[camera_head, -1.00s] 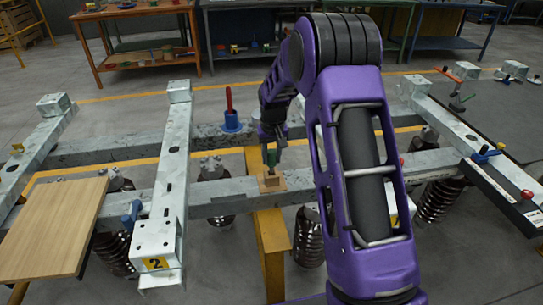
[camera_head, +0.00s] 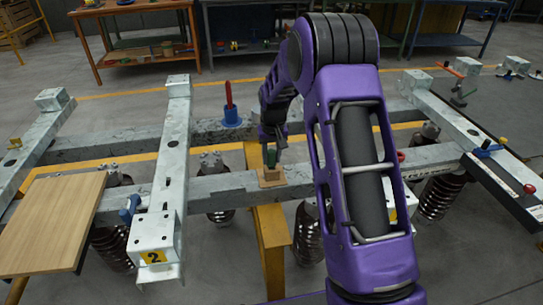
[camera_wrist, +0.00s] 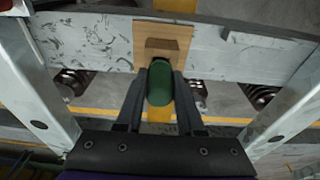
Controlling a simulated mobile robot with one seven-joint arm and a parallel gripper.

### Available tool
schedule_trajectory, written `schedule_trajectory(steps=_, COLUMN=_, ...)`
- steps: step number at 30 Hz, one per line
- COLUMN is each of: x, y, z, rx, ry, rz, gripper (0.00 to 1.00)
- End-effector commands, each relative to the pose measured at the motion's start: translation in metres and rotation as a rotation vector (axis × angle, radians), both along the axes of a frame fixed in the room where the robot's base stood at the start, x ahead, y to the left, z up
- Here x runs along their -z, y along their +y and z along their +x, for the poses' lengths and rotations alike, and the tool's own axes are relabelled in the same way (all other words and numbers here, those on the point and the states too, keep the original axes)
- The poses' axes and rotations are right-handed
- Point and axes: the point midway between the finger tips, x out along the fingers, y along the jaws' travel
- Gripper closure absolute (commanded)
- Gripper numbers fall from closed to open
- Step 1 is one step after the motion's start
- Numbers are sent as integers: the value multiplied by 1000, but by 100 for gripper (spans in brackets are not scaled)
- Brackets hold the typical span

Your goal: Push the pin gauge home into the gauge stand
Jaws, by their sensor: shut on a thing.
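My gripper (camera_wrist: 159,88) is shut on the green handle of the pin gauge (camera_wrist: 159,85). In the head view my gripper (camera_head: 271,150) is above the gauge stand, and the green pin gauge (camera_head: 272,157) stands below it, roughly upright. The gauge stand (camera_head: 270,179) is a small light-wood block on the near grey beam. In the wrist view the gauge stand (camera_wrist: 163,31) shows just beyond the green handle. The lower end of the pin is hidden, so I cannot tell how deep it sits.
A red-handled tool stands in a blue holder (camera_head: 231,117) on the far beam. A wooden board (camera_head: 52,222) lies at left. A grey cross-beam (camera_head: 172,165) with a yellow number 2 tag rises left of the stand. Workbenches stand behind.

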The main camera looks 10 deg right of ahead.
Motion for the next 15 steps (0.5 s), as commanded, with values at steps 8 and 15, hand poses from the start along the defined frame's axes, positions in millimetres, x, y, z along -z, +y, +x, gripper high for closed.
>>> schedule_trajectory(steps=8, x=8, y=0, z=0, rx=0, ry=0, rz=0, gripper=100)
schedule_trajectory(steps=15, x=10, y=0, z=0, rx=0, ry=-1, rz=0, gripper=47)
